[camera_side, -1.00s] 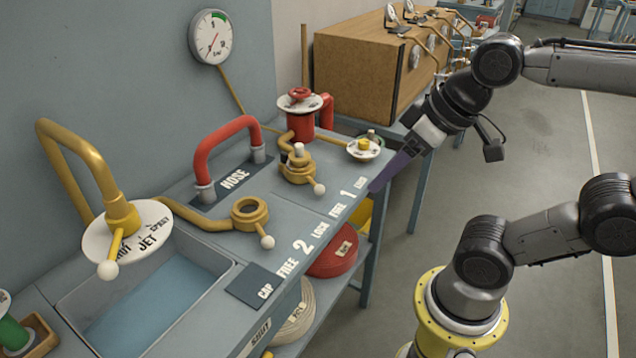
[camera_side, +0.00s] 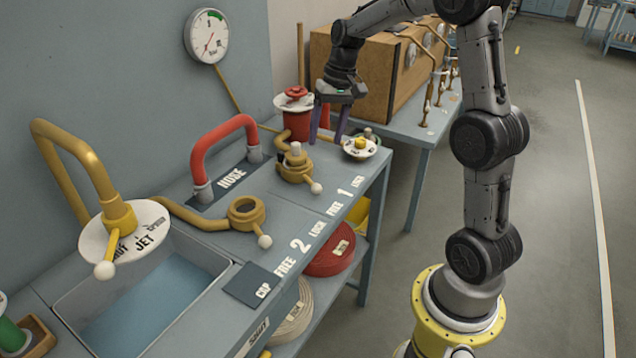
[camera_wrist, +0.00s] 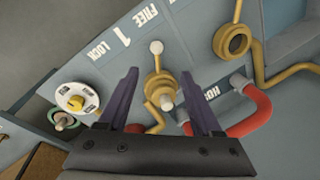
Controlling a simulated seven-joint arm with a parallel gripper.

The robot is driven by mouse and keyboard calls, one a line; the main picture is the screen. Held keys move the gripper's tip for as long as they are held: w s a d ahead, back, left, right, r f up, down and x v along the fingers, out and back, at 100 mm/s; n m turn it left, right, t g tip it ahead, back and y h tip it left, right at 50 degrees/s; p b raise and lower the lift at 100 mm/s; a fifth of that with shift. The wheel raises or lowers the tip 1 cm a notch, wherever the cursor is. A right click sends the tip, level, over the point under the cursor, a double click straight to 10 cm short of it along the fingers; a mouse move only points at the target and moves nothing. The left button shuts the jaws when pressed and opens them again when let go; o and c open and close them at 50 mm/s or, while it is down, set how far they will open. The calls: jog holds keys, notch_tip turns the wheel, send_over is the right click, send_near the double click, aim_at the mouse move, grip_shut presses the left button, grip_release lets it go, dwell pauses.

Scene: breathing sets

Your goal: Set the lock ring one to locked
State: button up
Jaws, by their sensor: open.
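Lock ring one (camera_side: 296,165) is a brass collar on the bench with a short lever ending in a white ball (camera_side: 316,188). The lever points toward the front edge, near the "FREE 1 LOCK" lettering (camera_side: 345,196), nearer FREE than LOCK. A pale plug stands up in the ring's centre. My gripper (camera_side: 327,138) is open and empty, pointing down above the bench, behind and right of the ring. In the wrist view the ring (camera_wrist: 158,86) shows between the two purple fingers, with its white ball (camera_wrist: 156,47) beyond the fingertips. I see no contact.
A red valve post (camera_side: 296,118) stands behind the ring, and a round white dial with a yellow knob (camera_side: 360,147) is to the right. A red hose handle (camera_side: 222,150) and a second brass ring (camera_side: 246,212) lie to the left. A wooden cabinet (camera_side: 375,75) stands behind.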

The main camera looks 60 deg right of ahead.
aim_at(317, 184)
jog(key=f, duration=0.4)
jog(key=w+a+f, duration=0.1)
jog(key=f, duration=0.9)
jog(key=shift+w+a, duration=0.15)
jog(key=shift+a, duration=0.1)
grip_shut()
jog(key=shift+r, duration=0.1)
dwell(0.9)
